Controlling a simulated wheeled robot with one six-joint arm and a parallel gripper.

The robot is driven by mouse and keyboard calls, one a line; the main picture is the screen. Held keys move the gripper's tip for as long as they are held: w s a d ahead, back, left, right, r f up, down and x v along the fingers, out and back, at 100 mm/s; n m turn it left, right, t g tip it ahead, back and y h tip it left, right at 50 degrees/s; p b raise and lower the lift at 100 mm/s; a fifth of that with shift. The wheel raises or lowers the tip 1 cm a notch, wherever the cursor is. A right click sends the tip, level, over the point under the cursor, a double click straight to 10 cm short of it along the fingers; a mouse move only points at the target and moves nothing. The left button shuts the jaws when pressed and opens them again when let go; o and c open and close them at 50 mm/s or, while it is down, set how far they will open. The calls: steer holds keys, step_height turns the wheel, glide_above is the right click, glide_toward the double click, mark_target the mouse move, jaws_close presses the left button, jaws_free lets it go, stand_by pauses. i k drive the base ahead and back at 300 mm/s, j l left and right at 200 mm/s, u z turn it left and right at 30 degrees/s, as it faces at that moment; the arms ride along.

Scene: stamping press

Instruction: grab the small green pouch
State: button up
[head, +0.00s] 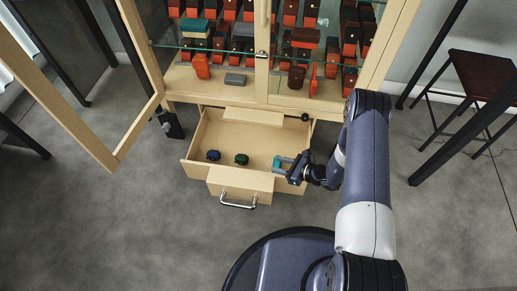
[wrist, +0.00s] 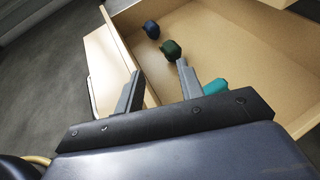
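The small green pouch (head: 241,159) lies in the open drawer (head: 193,166), in the middle of a row of small items. In the wrist view the green pouch (wrist: 171,50) is beyond my fingertips, dark green and rounded. My gripper (head: 283,166) is over the right part of the drawer, to the right of the green pouch and apart from it. In the wrist view my gripper (wrist: 160,78) shows two spread fingers with nothing between them. A teal item (head: 277,161) is beside my fingers, partly hidden by them.
A dark blue pouch (head: 213,155) lies left of the green one. The drawer's front with its metal handle (head: 238,205) faces me. A glass cabinet door (head: 130,135) stands open at left. Cabinet shelves (head: 215,85) hold several cases. A stool (head: 482,75) stands at right.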

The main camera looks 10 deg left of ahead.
mark_target(241, 159)
steer(key=i+l+u, duration=0.15)
steer(key=l, duration=0.2)
steer(key=i+l+u, duration=0.2)
steer(key=l, duration=0.2)
steer(key=i+j+u, duration=0.2)
steer(key=u, duration=0.15)
steer(key=j, duration=0.1)
